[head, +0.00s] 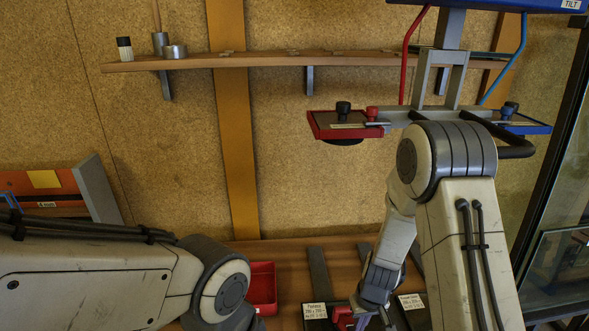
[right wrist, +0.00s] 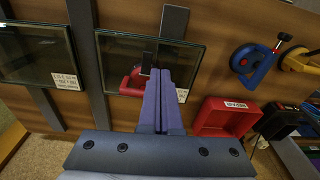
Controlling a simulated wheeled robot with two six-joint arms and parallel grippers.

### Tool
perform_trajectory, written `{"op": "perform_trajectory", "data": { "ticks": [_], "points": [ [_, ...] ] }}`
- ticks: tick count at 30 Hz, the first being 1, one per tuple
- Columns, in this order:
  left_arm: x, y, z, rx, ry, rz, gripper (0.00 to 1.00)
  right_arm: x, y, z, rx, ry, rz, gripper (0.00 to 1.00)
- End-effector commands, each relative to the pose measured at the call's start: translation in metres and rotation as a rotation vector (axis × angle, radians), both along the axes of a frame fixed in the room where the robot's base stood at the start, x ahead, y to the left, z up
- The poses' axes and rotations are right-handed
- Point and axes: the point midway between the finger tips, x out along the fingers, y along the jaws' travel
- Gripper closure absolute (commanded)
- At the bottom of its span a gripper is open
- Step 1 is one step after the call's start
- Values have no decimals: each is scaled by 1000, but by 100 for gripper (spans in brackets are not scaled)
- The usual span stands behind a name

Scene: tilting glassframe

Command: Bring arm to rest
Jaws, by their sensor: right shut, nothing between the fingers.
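My right arm comes down on the right of the head view, with its wrist low over the board. In the right wrist view my right gripper (right wrist: 158,80) is shut with nothing between its fingers. Its fingers point at a glass pane (right wrist: 117,50) with a white label, in front of a red suction-cup handle (right wrist: 132,82). I cannot tell whether the fingertips touch the handle. My left arm enters from the left in the head view, and its elbow or wrist joint is low in the picture. My left gripper is out of the picture.
A red tray (head: 262,287) lies on the board, left of the panes. A blue handle (right wrist: 254,65) and a yellow one (right wrist: 298,59) are to the right in the wrist view. Glass stands at far right.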

Motion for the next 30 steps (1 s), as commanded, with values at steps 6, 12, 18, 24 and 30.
{"op": "perform_trajectory", "data": {
  "ticks": [6,12,18,24,30],
  "points": [
    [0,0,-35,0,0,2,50,-33,89,56,68,-1,195,100],
    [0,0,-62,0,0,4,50,-108,139,101,81,32,378,100],
    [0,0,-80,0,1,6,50,-175,145,122,52,55,504,100],
    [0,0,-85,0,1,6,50,-201,138,129,30,63,546,100],
    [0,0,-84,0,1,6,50,-203,137,131,28,66,547,100]
  ]
}}
